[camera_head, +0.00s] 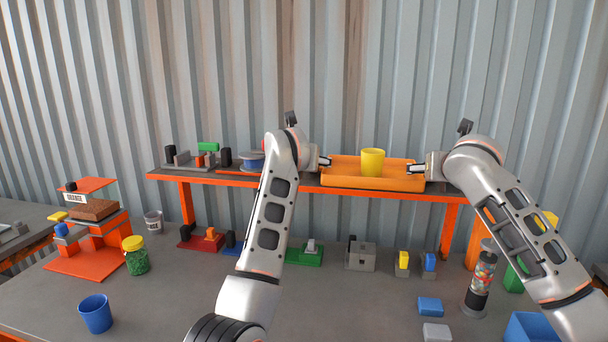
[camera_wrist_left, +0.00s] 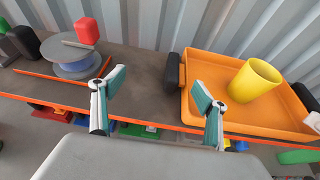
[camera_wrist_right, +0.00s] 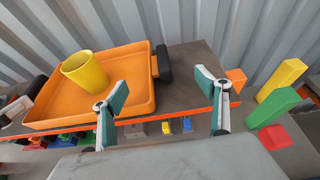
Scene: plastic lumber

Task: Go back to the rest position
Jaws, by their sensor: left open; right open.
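My left gripper (camera_head: 324,161) is open and empty at the left end of the orange tray (camera_head: 340,182) on the raised shelf. In the left wrist view its fingers (camera_wrist_left: 157,106) are spread in front of the shelf, with the tray's black handle (camera_wrist_left: 174,72) just beyond. My right gripper (camera_head: 416,168) is open and empty at the tray's right end. In the right wrist view its fingers (camera_wrist_right: 163,106) are spread, with the other black handle (camera_wrist_right: 164,63) beyond them. A yellow cup (camera_head: 372,162) stands upright in the tray. No handle is between any fingers.
The orange-legged shelf (camera_head: 235,179) also carries a blue-grey spool (camera_head: 251,160) and small parts at left. Below, the grey table (camera_head: 330,300) holds a blue cup (camera_head: 95,313), a green jar (camera_head: 135,256), a clear dispenser (camera_head: 480,280) and several coloured blocks. The table's front middle is clear.

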